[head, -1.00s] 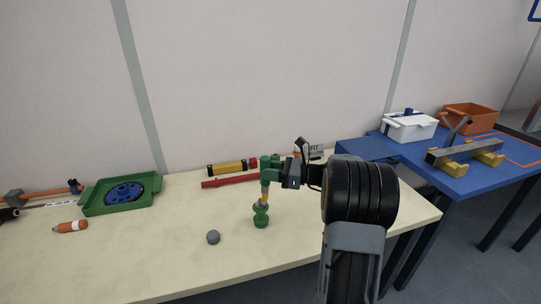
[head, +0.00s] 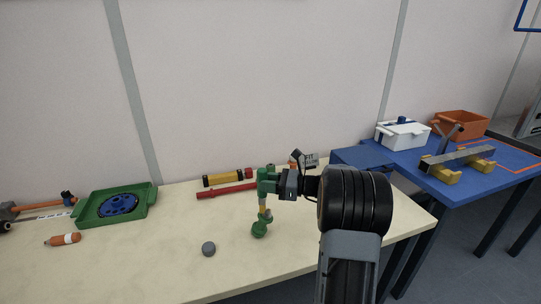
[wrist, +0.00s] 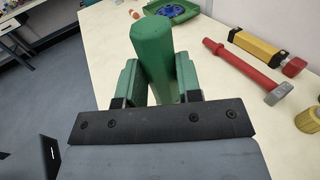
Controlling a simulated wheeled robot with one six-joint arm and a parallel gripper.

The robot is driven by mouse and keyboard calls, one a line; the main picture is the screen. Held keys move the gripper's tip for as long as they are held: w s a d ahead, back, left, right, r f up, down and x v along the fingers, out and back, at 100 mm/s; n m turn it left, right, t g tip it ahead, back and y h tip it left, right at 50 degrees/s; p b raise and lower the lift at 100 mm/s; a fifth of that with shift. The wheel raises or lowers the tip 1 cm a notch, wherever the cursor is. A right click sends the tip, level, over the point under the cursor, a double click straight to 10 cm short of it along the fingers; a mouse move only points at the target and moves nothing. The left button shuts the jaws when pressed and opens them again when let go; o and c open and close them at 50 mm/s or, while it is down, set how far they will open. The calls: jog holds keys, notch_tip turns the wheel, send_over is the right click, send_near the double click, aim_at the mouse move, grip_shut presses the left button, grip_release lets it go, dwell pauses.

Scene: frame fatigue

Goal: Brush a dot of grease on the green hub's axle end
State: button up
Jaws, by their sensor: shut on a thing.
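My gripper (head: 268,182) is shut on the green-handled brush (head: 262,186), which hangs downward with a yellowish lower part. In the wrist view the thick green handle (wrist: 154,62) stands between the two green finger pads. The green hub (head: 260,229) is on the pale table (head: 150,275) directly below the brush. The hub appears tilted, its top toward the right. The brush tip seems to meet the hub's upper end, but the contact is too small to be sure of. The hub is not visible in the wrist view, and no grease dot can be made out.
A grey round piece (head: 209,249) lies left of the hub. The table's front is clear.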

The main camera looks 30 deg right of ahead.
jog(key=r+p, duration=0.1)
jog(key=r, duration=0.3)
jog(key=shift+a+r, duration=0.15)
jog(key=shift+a, duration=0.05)
notch_tip(320, 180, up, 4)
jog(key=p, duration=0.4)
jog(key=shift+r+p, duration=0.25)
jog(key=shift+p, duration=0.1)
